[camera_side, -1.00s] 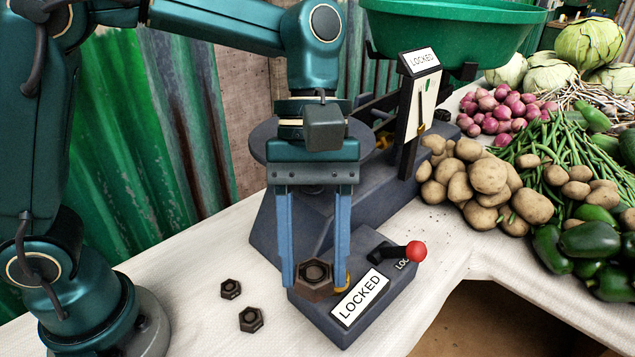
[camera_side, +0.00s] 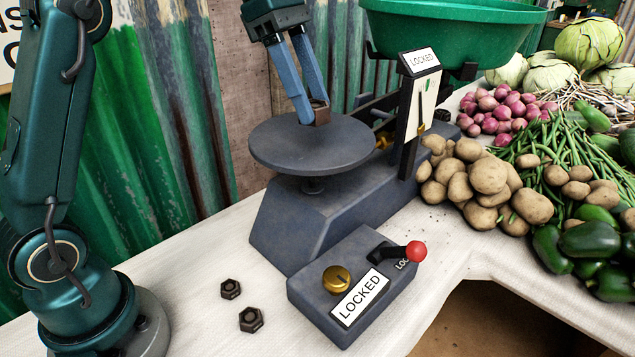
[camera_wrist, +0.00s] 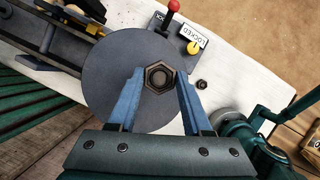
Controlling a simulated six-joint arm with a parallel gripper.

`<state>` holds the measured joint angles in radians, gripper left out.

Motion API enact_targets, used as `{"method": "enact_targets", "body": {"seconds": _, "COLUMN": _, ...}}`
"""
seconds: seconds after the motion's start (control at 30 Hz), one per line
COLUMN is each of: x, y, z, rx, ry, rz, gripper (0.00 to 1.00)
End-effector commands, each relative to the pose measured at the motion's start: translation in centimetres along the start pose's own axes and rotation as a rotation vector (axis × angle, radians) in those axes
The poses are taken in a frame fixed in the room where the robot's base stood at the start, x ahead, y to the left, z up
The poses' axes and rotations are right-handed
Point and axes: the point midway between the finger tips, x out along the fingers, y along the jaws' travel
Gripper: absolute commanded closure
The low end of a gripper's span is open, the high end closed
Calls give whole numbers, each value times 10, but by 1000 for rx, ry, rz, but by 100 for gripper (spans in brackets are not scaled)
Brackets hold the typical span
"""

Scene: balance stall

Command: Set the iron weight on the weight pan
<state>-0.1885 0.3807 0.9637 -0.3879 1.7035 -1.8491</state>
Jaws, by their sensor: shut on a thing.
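The iron weight (camera_side: 320,112), a dark brown hexagonal block, is between the fingertips of my gripper (camera_side: 309,112). My gripper is shut on it, just over the far part of the round grey weight pan (camera_side: 290,150). In the wrist view the weight (camera_wrist: 159,78) shows its hexagonal top with a round middle between the two blue fingers of my gripper (camera_wrist: 158,88), with the pan (camera_wrist: 105,80) beneath. I cannot tell whether the weight's underside touches the pan.
Two smaller hexagonal weights (camera_side: 231,289) (camera_side: 251,319) lie on the white table. The grey control box (camera_side: 310,295) has a brass knob, a red-tipped lever (camera_side: 415,251) and a LOCKED sign (camera_side: 360,297). A green basin (camera_side: 455,30) stands behind the dial post (camera_side: 417,100); vegetables fill the right.

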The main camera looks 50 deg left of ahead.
Motion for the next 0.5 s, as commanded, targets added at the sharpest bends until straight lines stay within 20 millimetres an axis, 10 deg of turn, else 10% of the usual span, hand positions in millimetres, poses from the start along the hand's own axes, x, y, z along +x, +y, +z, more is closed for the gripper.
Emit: {"method": "enact_targets", "body": {"seconds": 0.5, "x": 37, "y": -1, "z": -15, "rx": 3, "ry": 0, "rz": 0, "gripper": 100}}
